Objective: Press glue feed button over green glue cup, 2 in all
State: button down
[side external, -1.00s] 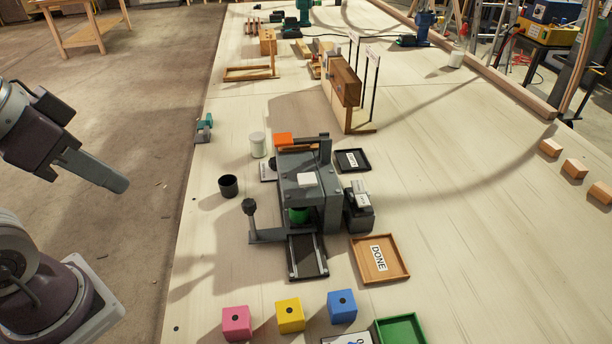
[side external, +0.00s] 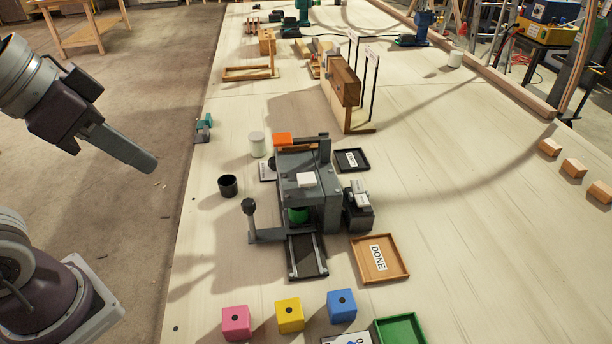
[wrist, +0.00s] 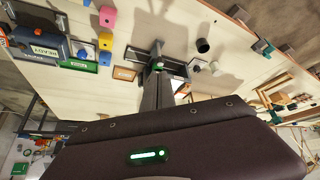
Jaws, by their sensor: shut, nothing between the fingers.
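A grey glue machine (side external: 322,205) stands on the bench in the side view. A green cup (side external: 298,215) sits low inside its front opening, partly hidden by the housing. A white square block (side external: 306,180), which looks like a button, is on the machine above the green cup. I cannot tell whether it is pressed. My gripper (side external: 148,165) is shut and empty, in the air left of the bench and well apart from the machine. In the wrist view my shut fingers (wrist: 157,68) cover much of the machine.
A black cup (side external: 228,186) and a white cup (side external: 257,145) stand left of the machine. A knobbed lever (side external: 249,207) sticks up at its left. A DONE tray (side external: 379,259) lies to the right. Pink (side external: 236,322), yellow and blue cubes stand in front.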

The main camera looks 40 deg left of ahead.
jog(key=w+d+m+h, duration=0.1)
jog(key=w+d+m, duration=0.3)
jog(key=w, duration=0.9)
jog(key=m+t+y, duration=0.1)
jog(key=m+t, duration=0.2)
jog(key=m, duration=0.2)
send_over(302, 180)
notch_tip(302, 180, down, 2)
jog(key=shift+f, duration=4.45)
jog(key=shift+f, duration=0.1)
jog(key=shift+f, duration=0.3)
